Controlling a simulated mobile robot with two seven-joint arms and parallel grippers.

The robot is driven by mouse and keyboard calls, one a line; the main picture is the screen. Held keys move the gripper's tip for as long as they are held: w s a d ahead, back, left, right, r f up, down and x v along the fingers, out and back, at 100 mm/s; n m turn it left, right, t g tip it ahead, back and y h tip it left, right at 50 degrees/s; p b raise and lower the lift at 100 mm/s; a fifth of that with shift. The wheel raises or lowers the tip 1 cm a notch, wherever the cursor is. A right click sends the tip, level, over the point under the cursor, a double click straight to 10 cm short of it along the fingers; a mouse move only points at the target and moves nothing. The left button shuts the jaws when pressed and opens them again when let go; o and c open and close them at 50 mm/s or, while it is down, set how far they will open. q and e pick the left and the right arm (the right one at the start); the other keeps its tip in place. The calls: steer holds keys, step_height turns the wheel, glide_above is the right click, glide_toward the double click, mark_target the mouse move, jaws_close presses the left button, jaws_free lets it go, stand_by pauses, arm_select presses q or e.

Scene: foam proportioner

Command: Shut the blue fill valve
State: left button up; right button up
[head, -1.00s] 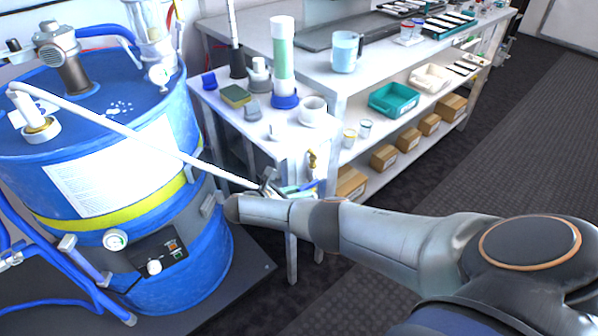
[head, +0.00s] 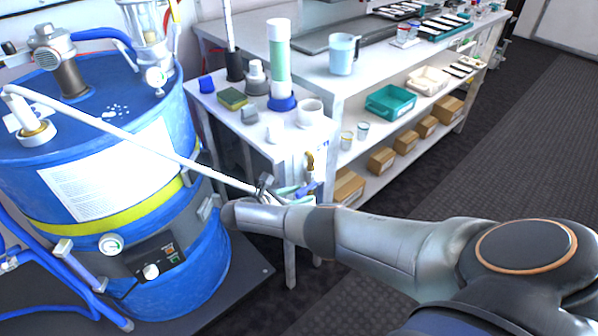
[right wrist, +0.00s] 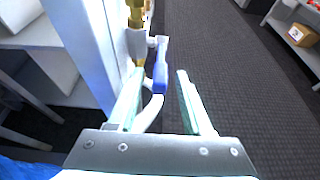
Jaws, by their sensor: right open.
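The fill valve has a blue lever (head: 308,188) below a brass tap (head: 310,161) at the front of the small white table. My right gripper (right wrist: 161,77) is open, with pale green fingers on either side of the lever in that view. I cannot tell whether a finger touches it. In the head view the right gripper (head: 291,193) is small and partly hidden by its own wrist. My left gripper is not in view.
A blue drum (head: 215,250) stands at the left. A white hose (head: 150,139) runs from its top toward the valve. The small table (head: 228,117) holds a tall bottle, a sponge and cups. A long workbench (head: 385,75) stands behind. Open floor (head: 520,150) lies right.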

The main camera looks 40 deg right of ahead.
steer(key=shift+a+r, duration=0.2)
steer(key=shift+a, duration=0.2)
arm_select(q)
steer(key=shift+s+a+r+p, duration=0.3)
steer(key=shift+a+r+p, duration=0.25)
steer(key=shift+p, duration=0.4)
arm_select(e)
steer(key=v, duration=1.1)
steer(key=shift+a, duration=0.3)
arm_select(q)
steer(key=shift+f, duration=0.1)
